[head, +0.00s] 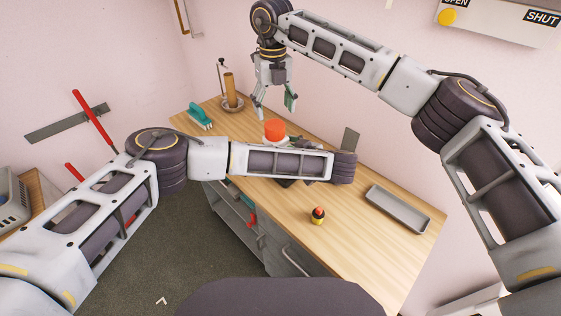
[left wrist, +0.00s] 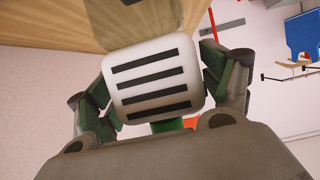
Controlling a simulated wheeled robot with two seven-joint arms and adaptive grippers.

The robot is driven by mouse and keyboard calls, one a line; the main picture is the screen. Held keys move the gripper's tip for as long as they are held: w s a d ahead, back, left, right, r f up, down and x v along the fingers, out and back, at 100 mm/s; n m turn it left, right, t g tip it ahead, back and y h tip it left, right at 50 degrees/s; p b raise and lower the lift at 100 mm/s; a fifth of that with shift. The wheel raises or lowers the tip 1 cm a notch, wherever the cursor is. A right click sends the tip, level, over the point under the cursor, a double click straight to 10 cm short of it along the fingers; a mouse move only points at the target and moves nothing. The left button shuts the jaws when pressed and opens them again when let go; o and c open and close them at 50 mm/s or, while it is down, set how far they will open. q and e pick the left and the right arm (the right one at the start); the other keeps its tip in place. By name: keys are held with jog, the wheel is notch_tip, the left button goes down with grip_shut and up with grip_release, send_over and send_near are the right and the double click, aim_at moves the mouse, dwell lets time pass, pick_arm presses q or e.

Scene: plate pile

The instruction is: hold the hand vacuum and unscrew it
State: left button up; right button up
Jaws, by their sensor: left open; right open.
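The hand vacuum appears in the left wrist view as a white body (left wrist: 155,85) with dark slots and a see-through brownish part (left wrist: 130,20) beyond it. My left gripper (left wrist: 160,78) is open, its dark green fingers on either side of the white body. I cannot tell whether they touch it. In the head view my left forearm hides most of that gripper and the vacuum. My right gripper (head: 274,107) is open and empty, pointing down above an orange cylinder (head: 274,130) with a pale part under it. I cannot tell whether this cylinder belongs to the vacuum.
The wooden worktop (head: 375,235) holds a teal brush (head: 200,116), a round stand with a brown roll (head: 230,90), a small black, red and yellow item (head: 318,215) and a grey tray (head: 397,208). Its front right part is mostly clear. A pink wall stands behind.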

pick_arm(q)
jog(key=shift+w+a+f, duration=0.15)
jog(key=shift+w+a, duration=0.05)
jog(key=shift+a, duration=0.1)
jog(key=shift+c, duration=0.3)
jog(key=c, duration=1.3)
